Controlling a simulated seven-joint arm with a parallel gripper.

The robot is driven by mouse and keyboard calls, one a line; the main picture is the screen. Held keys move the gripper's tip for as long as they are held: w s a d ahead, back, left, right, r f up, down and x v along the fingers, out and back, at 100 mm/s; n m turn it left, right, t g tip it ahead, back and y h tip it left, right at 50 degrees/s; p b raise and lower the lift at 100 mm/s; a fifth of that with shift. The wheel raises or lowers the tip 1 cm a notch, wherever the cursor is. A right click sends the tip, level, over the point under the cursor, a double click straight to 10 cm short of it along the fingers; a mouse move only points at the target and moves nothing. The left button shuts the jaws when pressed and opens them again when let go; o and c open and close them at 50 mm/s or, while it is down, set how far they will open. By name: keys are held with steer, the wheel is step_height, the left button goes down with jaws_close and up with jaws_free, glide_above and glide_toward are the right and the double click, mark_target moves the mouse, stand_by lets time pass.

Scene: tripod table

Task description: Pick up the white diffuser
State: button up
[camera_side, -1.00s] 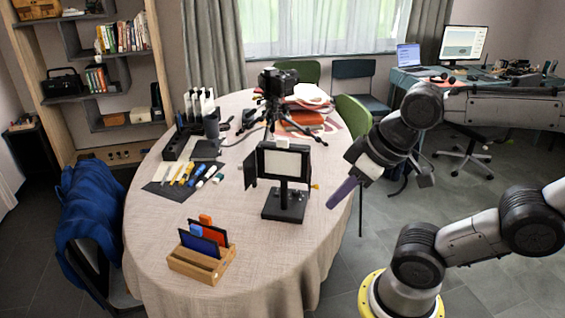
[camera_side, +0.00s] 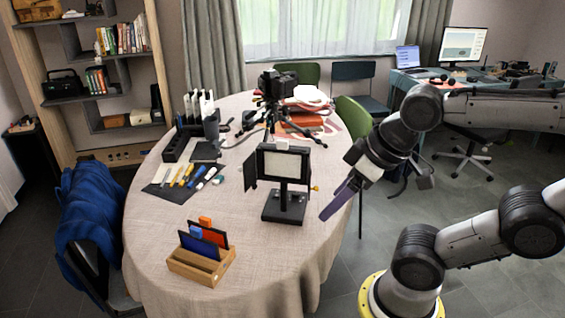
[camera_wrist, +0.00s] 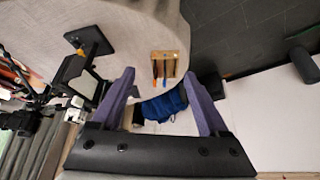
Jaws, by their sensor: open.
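The white diffuser (camera_side: 284,166) appears as a pale panel upright in the black frame of a small light (camera_side: 284,206) on the table, with a small pale piece at the top edge. The light has a black flap at its left and a square black base. In the wrist view the light's base (camera_wrist: 92,41) and pale panel (camera_wrist: 72,70) are at the left, outside my fingers. My gripper (camera_side: 340,200) has purple fingers, points down and left, and is to the right of the light, apart from it. In the wrist view my gripper (camera_wrist: 160,75) is open and empty.
A camera on a tripod (camera_side: 275,88) stands behind the light. A wooden holder (camera_side: 200,265) with blue and red cards is at the front. Pens on a dark mat (camera_side: 160,187) lie at the left. A green chair (camera_side: 352,118) is behind my arm. Bare tablecloth surrounds the light's front.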

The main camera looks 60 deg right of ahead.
steer(key=w+d+r+m+g, duration=0.1)
steer(key=w+d+r+m, duration=0.2)
steer(key=w+r+m, duration=0.4)
steer(key=w+d+r+m+g, duration=0.25)
steer(key=w+r, duration=0.25)
steer(key=r, duration=0.4)
steer(key=m+g, duration=0.2)
steer(key=m, duration=0.3)
glide_above(282, 140)
step_height(282, 140, down, 7)
steer(key=f, duration=0.7)
steer(key=shift+s+a+f, duration=0.1)
steer(key=shift+s+f, duration=0.1)
steer(key=shift+s, duration=0.1)
steer(key=shift+w+f, duration=0.2)
steer(key=shift+f, duration=2.7)
